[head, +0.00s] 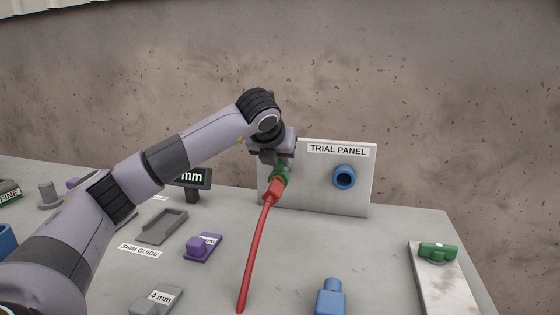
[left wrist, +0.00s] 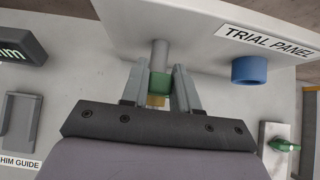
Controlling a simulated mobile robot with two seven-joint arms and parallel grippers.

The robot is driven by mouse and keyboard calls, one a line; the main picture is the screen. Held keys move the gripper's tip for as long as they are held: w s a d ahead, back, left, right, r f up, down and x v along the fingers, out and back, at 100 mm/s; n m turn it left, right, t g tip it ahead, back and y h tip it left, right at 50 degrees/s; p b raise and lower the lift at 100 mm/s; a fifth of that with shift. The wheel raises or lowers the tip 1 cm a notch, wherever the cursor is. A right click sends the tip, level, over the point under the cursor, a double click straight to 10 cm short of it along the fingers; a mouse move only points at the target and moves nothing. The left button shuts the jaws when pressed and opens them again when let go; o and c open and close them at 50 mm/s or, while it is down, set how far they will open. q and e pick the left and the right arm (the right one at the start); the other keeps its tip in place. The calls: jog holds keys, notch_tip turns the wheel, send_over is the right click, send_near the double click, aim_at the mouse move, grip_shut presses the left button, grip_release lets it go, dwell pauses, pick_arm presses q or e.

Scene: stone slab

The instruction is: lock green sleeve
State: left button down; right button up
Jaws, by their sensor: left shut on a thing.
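The green sleeve (head: 280,174) sits around the end of a fitting at the left part of the white trial panel (head: 320,200). A red hose (head: 258,240) with a red end piece runs from it down to the front of the slab. My left gripper (head: 274,165) is at the panel. In the left wrist view the gripper (left wrist: 160,90) is shut on the green sleeve (left wrist: 160,84), one finger on each side, with a grey pipe behind it leading to the panel. My right gripper is not in view.
A blue socket (head: 344,177) protrudes from the panel's right part. A blue block (head: 330,298), a green part (head: 437,252) on a pale plate, a purple block (head: 203,247) and a grey shim guide (head: 162,226) lie on the slab. A display (head: 192,178) stands left.

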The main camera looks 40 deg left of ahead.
pick_arm(q)
jog(key=shift+f, duration=0.15)
jog(key=c, duration=0.9)
grip_release()
jog(key=shift+s+d, duration=0.1)
jog(key=shift+s, duration=0.05)
jog(key=shift+v, duration=3.65)
